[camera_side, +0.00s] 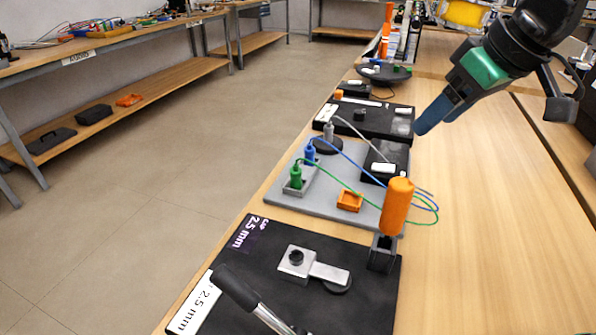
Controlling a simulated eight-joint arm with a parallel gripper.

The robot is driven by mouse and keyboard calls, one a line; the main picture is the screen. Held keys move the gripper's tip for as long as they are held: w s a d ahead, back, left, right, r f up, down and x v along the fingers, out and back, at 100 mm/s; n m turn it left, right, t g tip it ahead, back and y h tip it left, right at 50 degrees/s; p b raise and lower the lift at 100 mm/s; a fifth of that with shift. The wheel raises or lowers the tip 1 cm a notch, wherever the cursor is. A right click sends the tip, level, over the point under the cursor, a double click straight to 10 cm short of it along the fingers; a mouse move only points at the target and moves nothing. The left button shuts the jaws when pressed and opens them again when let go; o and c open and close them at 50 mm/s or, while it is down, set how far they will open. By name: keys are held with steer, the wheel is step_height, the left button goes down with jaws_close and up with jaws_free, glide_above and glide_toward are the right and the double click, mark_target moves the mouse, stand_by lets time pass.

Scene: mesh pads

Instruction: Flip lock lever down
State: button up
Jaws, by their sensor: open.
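Two lever-like parts show on the near black pad (350,305), and I cannot tell which is the lock lever. One has an orange handle (397,207) standing nearly upright above a dark bracket (382,254) at the pad's right edge. The other has a black grip (236,290) and a metal rod, tilted across the pad's front, its lower end cut off by the frame. A metal block with a flat arm (316,270) lies between them. My gripper (432,118), with blue fingers, is open and empty in the air above and beyond the orange handle, touching nothing.
A grey board (325,200) behind the near pad holds green and blue plugs with loose cables and an orange tray (349,200). More black pads stand farther back. The wooden table (480,240) is clear on the right.

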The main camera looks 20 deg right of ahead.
steer(key=shift+s+d+f+m+t, duration=0.1)
steer(key=shift+d+m+t, duration=0.1)
steer(key=shift+d, duration=0.2)
steer(key=shift+s+d+f+m+t, duration=0.1)
steer(key=shift+d+m, duration=0.1)
steer(key=shift+d, duration=0.15)
steer(key=shift+a+n, duration=0.25)
steer(key=shift+n, duration=0.05)
steer(key=c, duration=0.5)
steer(key=a+n, duration=0.2)
steer(key=s+a+n, duration=0.1)
steer(key=a+n, duration=0.1)
steer(key=n, duration=0.1)
steer(key=shift+s+a+f+y, duration=0.1)
steer(key=shift+a+f+y, duration=0.05)
steer(key=shift+y, duration=0.15)
jaws_close()
steer(key=n+y, duration=0.5)
steer(key=n, duration=1.5)
glide_toward(241, 289)
steer(key=shift+x, duration=3.7)
